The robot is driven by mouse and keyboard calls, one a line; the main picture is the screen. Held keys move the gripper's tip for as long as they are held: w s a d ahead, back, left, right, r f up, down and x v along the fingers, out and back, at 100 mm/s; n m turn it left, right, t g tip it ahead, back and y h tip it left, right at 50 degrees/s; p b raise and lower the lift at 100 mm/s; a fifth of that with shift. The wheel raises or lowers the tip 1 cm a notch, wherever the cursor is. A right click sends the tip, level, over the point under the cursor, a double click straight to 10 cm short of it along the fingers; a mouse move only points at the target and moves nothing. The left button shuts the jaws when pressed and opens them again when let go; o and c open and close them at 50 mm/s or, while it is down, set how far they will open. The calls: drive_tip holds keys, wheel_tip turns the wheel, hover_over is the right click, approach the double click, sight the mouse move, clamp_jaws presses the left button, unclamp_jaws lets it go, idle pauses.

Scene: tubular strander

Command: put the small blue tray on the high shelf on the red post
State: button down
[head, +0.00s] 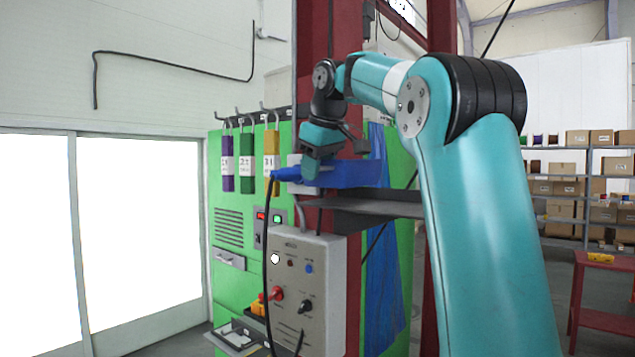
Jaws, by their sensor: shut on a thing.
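The small blue tray (352,174) is in the head view, level or nearly so, in front of the red post (312,60). My gripper (311,174) points down at the tray's left part and is shut on it; its fingertips are partly hidden. The high shelf (385,207), a dark grey plate on the post, lies just below the tray. The tray hides part of the shelf's back edge. I cannot tell whether the tray touches the shelf or hangs a little above it.
A grey control box (305,275) with knobs and a black cable is below the shelf's left end. Purple, green and yellow tagged pieces (272,160) hang on hooks at the green cabinet (228,210). A red table (600,262) stands at right, before racks of boxes (560,190).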

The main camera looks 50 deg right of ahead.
sight(317, 184)
drive_tip(key=shift+f+b, duration=0.85)
drive_tip(key=shift+f, duration=0.85)
drive_tip(key=shift+f, duration=0.2)
drive_tip(key=c, duration=0.7)
unclamp_jaws()
drive_tip(key=shift+o, duration=0.2)
